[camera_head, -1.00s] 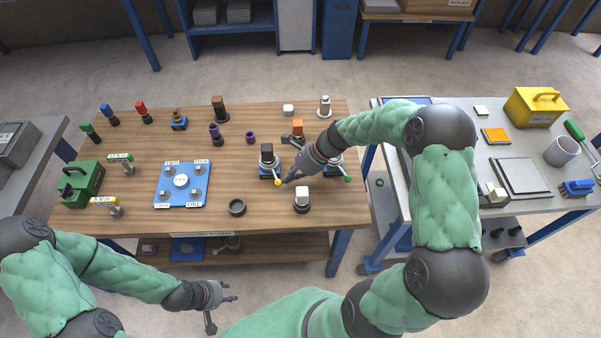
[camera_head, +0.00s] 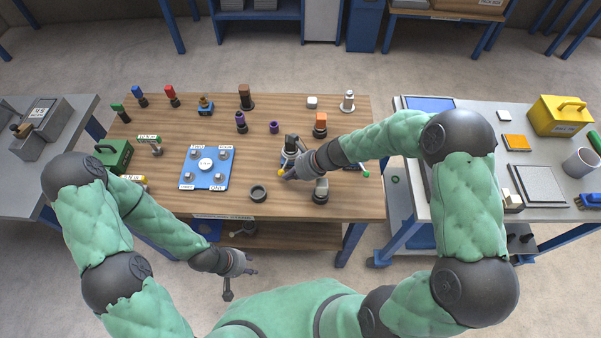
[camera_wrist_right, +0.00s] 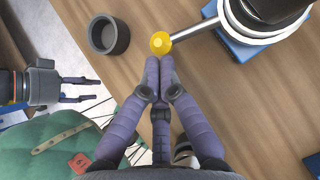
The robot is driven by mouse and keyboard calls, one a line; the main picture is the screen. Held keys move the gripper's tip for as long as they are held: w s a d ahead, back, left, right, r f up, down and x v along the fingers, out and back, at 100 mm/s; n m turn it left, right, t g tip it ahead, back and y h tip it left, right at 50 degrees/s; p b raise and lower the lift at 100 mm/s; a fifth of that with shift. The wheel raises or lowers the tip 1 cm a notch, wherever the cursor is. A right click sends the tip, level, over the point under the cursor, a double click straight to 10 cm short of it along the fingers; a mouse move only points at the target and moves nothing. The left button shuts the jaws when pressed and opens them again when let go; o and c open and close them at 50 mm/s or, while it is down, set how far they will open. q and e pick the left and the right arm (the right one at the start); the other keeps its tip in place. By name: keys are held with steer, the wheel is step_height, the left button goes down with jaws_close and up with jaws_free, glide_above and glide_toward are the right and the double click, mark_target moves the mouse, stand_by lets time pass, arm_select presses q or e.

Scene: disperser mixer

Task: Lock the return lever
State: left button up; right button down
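The lever with a yellow knob (camera_head: 281,172) sticks out from a post device (camera_head: 291,146) on a blue base. In the right wrist view, the knob (camera_wrist_right: 160,43) ends a metal rod (camera_wrist_right: 188,31) running right to the device. My right gripper (camera_head: 288,176) is at the knob. Its two fingers are together in the wrist view (camera_wrist_right: 158,64), tips right beside the knob, not around it; I cannot tell whether they touch. My left gripper (camera_head: 239,284) is open and empty before the table's front edge; it also shows in the wrist view (camera_wrist_right: 97,91).
A white-topped post (camera_head: 321,191) stands just right of my right gripper. A green-tipped lever (camera_head: 366,174) is farther right, partly behind my arm. A blue plate with labels (camera_head: 206,180) lies left.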

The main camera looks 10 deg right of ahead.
steer(key=shift+w+d, duration=0.1)
steer(key=shift+w, duration=0.05)
steer(key=shift+w+d+p, duration=0.3)
steer(key=shift+w+d, duration=0.1)
steer(key=shift+d, duration=0.15)
steer(key=shift+r, duration=0.1)
steer(key=v, duration=1.2)
stand_by(0.6)
